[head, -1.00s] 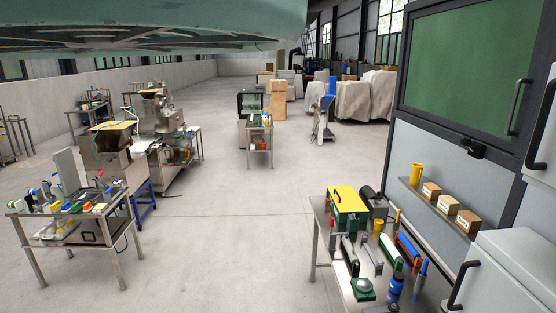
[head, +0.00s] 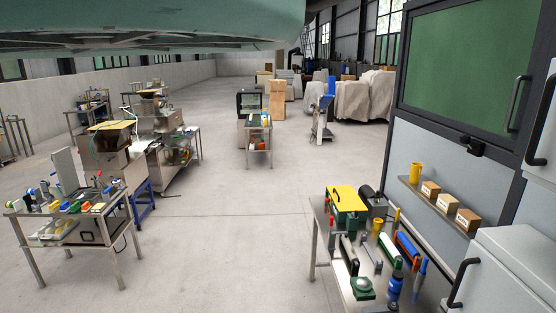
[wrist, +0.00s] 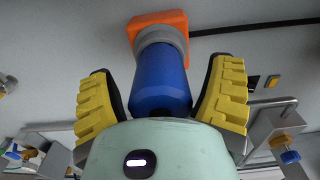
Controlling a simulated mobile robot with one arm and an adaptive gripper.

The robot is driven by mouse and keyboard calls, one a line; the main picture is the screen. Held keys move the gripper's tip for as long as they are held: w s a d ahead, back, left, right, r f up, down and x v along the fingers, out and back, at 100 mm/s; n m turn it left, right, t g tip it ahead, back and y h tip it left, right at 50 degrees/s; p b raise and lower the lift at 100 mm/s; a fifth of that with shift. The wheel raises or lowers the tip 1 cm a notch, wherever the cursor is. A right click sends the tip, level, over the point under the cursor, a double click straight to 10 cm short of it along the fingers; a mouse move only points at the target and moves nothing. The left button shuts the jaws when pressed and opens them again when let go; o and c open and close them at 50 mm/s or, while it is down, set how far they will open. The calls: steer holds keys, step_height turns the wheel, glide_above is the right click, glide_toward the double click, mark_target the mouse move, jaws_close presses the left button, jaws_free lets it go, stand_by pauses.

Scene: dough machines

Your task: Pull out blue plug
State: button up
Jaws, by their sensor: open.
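The blue plug (wrist: 160,76) shows in the wrist view, seated at a grey collar (wrist: 166,38) on an orange socket block (wrist: 155,22) on a light grey wall. My gripper (wrist: 162,88) has its two yellow ribbed fingers on either side of the plug, open, with a gap showing at least on the left. The near end of the plug is hidden behind my pale green gripper body. In the head view neither my gripper nor the plug can be made out.
In the wrist view a black cable (wrist: 255,28) runs right from the orange block, and a metal bracket with a blue knob (wrist: 290,156) is at lower right. In the head view a tool table (head: 313,240) stands right, another table (head: 120,250) left, with open floor (head: 220,230) between.

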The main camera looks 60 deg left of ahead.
steer(key=shift+w+a+b, duration=0.1)
steer(key=shift+b, duration=0.2)
stand_by(0.5)
steer(key=c, duration=1.3)
steer(key=shift+s+a, duration=0.1)
steer(key=shift+s, duration=0.4)
stand_by(0.4)
steer(key=shift+b+v, duration=0.75)
steer(key=shift+v, duration=0.5)
